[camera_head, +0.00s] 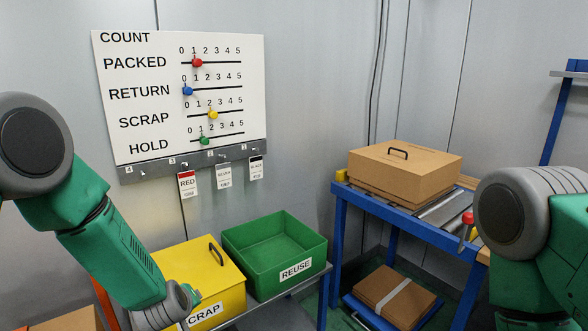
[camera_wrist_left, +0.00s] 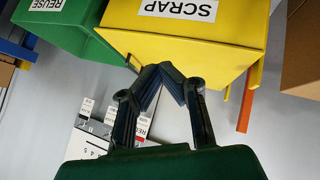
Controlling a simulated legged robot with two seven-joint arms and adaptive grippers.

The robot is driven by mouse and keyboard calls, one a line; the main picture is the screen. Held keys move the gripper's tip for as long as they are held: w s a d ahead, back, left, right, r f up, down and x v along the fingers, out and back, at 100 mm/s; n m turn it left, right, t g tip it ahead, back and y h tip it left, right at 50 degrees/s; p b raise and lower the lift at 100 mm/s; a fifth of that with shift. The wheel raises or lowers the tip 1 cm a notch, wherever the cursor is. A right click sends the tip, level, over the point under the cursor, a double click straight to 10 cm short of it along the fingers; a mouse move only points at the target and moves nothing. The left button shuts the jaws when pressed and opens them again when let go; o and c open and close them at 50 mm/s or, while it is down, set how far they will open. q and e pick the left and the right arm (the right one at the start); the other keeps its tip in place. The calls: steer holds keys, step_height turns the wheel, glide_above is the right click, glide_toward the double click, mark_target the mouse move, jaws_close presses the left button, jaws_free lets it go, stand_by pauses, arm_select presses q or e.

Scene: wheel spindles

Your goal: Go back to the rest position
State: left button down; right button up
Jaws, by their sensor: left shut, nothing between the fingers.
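My left arm (camera_head: 110,240) comes in from the left and reaches down in front of the yellow SCRAP bin (camera_head: 222,272). Its wrist end is at the bottom edge of the head view, where the fingers do not show. In the left wrist view my left gripper (camera_wrist_left: 162,70) is shut and empty, its fingertips meeting in front of the yellow bin (camera_wrist_left: 190,48). I cannot tell whether they touch it. My right arm (camera_head: 520,220) is at the right edge of the head view, and its gripper is out of view.
A green REUSE bin (camera_head: 262,278) stands beside the yellow one. A count board (camera_head: 140,75) with sliders and hanging tags (camera_head: 188,183) is on the wall. A blue-framed conveyor (camera_head: 365,213) carries a cardboard box (camera_head: 415,165). Flat cardboard (camera_head: 385,290) lies below it.

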arm_select(q)
steer(key=s+f+m+g, duration=0.25)
steer(key=s+f, duration=0.35)
steer(key=s, duration=0.6)
steer(key=s+f+m+g, duration=0.25)
steer(key=s+f, duration=0.25)
steer(key=s, duration=0.6)
steer(key=s+a+m+g+h+b, duration=0.1)
steer(key=s+a+m+g, duration=0.1)
steer(key=s, duration=1.6)
steer(key=shift+a+f+m+g, duration=0.15)
steer(key=shift+f+m+g, duration=0.3)
steer(key=shift+m+g, duration=0.5)
